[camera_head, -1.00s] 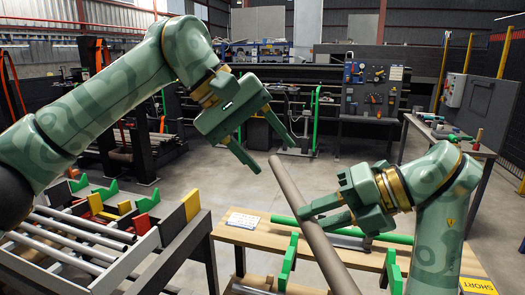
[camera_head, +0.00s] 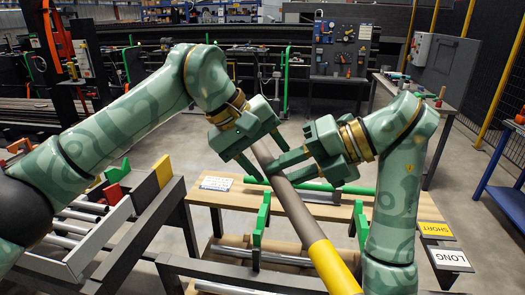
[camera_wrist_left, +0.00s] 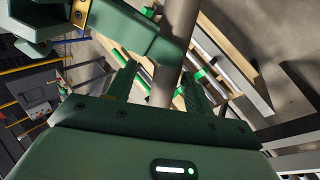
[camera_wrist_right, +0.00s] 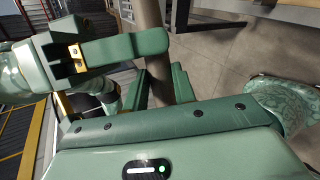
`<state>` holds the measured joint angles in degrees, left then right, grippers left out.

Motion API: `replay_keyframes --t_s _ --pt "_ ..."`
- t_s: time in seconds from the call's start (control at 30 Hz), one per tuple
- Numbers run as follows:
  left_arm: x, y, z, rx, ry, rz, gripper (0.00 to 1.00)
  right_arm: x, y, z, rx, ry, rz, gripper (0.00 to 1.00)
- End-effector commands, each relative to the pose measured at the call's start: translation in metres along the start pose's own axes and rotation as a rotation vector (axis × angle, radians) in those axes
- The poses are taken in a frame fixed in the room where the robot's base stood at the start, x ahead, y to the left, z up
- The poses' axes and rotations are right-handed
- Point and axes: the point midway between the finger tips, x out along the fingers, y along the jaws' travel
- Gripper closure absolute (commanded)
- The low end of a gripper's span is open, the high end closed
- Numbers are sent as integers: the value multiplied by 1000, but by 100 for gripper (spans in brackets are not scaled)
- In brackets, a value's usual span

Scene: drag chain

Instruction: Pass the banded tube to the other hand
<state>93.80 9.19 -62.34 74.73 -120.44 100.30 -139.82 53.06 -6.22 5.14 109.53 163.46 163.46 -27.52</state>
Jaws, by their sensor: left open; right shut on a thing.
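The banded tube (camera_head: 297,212) is grey-brown with a yellow band (camera_head: 333,265) near its lower end. It slants from the middle of the head view down to the right. My right gripper (camera_head: 281,172) is shut on it below its upper end. My left gripper (camera_head: 266,160) is open at the upper end. In the left wrist view the tube (camera_wrist_left: 176,40) runs between the open left fingers (camera_wrist_left: 156,90), with the right gripper just beyond. In the right wrist view the tube (camera_wrist_right: 153,15) passes between the right fingers (camera_wrist_right: 160,88). The exact finger contact is partly hidden.
A wooden bench (camera_head: 232,196) with green supports (camera_head: 261,220) lies below the tube. A rack of metal tubes (camera_head: 75,230) stands at the left. SHORT (camera_head: 434,229) and LONG (camera_head: 450,258) signs are at the lower right. The two grippers are very close together.

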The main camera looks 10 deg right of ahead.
Motion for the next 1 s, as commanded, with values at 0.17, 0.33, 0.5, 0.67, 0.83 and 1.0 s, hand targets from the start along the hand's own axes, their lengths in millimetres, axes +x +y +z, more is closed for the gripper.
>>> replay_keyframes --t_s 0.17,0.33,0.5,0.67,0.83,1.0 --pt "0 0 0 0 0 0 53 0 1 0 -1 0 1 100" --pt "-1 1 0 2 0 2 100 0 1 0 -1 2 1 100" --pt "-2 2 1 5 0 5 100 1 1 -1 -1 4 2 49" --pt "-1 2 1 3 0 3 100 0 1 0 -1 2 1 48" --pt "-1 1 0 2 0 3 100 -4 0 1 -25 -26 14 48" --pt "-1 1 0 1 0 2 100 -39 -23 19 -171 -276 31 48"
